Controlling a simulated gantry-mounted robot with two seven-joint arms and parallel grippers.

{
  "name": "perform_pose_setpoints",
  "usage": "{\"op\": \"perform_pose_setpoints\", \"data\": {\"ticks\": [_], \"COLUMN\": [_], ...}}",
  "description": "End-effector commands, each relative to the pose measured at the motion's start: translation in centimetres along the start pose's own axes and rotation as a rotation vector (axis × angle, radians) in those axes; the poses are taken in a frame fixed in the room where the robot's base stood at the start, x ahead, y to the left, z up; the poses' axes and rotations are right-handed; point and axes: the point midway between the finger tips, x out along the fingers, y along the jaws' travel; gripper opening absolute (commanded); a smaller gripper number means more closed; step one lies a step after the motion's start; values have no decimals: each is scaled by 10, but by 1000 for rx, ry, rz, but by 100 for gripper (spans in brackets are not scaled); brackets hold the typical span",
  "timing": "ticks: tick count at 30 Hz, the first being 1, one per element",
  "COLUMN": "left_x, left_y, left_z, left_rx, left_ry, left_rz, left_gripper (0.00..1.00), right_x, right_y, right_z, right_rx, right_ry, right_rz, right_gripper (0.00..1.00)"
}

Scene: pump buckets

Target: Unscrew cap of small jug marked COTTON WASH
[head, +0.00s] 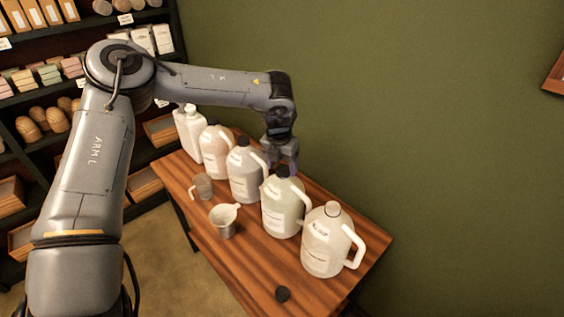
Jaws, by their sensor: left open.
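My left gripper (284,163) points down and is open, just above or behind the dark cap (282,171) of the pale green jug (283,208). I cannot tell whether the fingers are around the cap or touch it. The labels are too small to read, so I cannot pick out COTTON WASH. My right gripper is not in view.
A metal pitcher (224,220) and a smaller mug-like cup (202,186) stand on the wooden table (250,262) left of the jugs. Stocked shelves (60,95) are behind at left. A green wall (420,100) runs behind the table.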

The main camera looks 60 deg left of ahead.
Motion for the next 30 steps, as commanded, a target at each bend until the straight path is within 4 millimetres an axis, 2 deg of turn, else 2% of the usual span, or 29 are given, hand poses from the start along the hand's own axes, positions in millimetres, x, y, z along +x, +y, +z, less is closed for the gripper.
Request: {"op": "perform_pose_setpoints", "data": {"ticks": [11, 22, 26, 30], "left_x": [-2, -1, 0, 1], "left_y": [0, 0, 0, 0], "left_z": [0, 0, 0, 0], "left_rx": [382, 930, 1042, 1077], "left_ry": [0, 1, 1, 0], "left_rz": [-58, -139, -157, -164], "left_gripper": [70, 70, 70, 70], "right_x": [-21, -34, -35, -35], "right_y": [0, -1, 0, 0], "right_z": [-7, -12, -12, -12], "right_rx": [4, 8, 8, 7], "right_ry": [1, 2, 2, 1], "right_rz": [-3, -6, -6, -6], "right_gripper": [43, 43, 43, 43]}}
